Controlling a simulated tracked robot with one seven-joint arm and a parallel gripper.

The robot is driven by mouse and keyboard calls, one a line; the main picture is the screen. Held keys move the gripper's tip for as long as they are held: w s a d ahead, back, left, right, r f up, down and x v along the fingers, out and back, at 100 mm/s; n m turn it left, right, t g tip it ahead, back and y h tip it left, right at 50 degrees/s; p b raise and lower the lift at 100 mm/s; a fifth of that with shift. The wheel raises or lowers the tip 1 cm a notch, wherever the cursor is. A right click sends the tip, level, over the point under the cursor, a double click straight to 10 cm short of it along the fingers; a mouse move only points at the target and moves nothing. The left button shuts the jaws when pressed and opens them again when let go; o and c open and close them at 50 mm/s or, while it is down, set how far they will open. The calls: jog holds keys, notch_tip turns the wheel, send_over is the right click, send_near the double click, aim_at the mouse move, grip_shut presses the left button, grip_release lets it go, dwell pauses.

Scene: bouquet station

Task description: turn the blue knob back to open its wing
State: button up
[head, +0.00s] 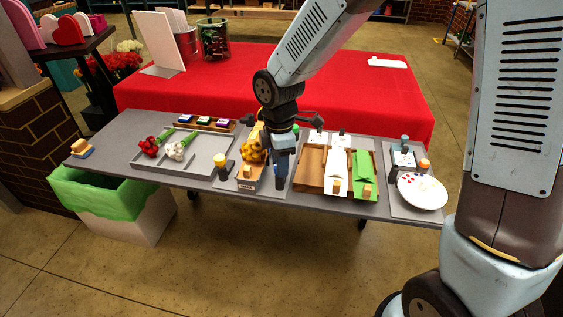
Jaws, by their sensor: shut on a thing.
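My gripper (281,182) points down at the front middle of the grey table, just right of a small wooden box with yellow flowers. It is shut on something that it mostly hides. A dark blue patch (278,170) shows at the fingers and looks like the blue knob. How far the knob is turned cannot be made out. The wing is not clearly visible behind the gripper and wrist.
The wooden box (247,184) with yellow flowers (252,152) stands close left, beside a yellow-topped post (220,160). Right are a wooden tray (311,168) with white and green sheets and a white plate (423,196). A grey tray (150,170) holds red and white flowers.

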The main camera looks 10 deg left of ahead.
jog(key=shift+m, duration=0.4)
jog(key=m, duration=0.3)
jog(key=shift+m, duration=0.4)
jog(key=m, duration=0.4)
jog(key=shift+m, duration=0.3)
jog(key=m, duration=0.4)
jog(key=shift+y, duration=0.3)
jog(key=shift+m, duration=2.5)
jog(key=o, duration=1)
jog(key=shift+o, duration=0.2)
notch_tip(320, 180, up, 14)
jog(key=shift+d+f, duration=0.15)
jog(key=shift+d, duration=0.1)
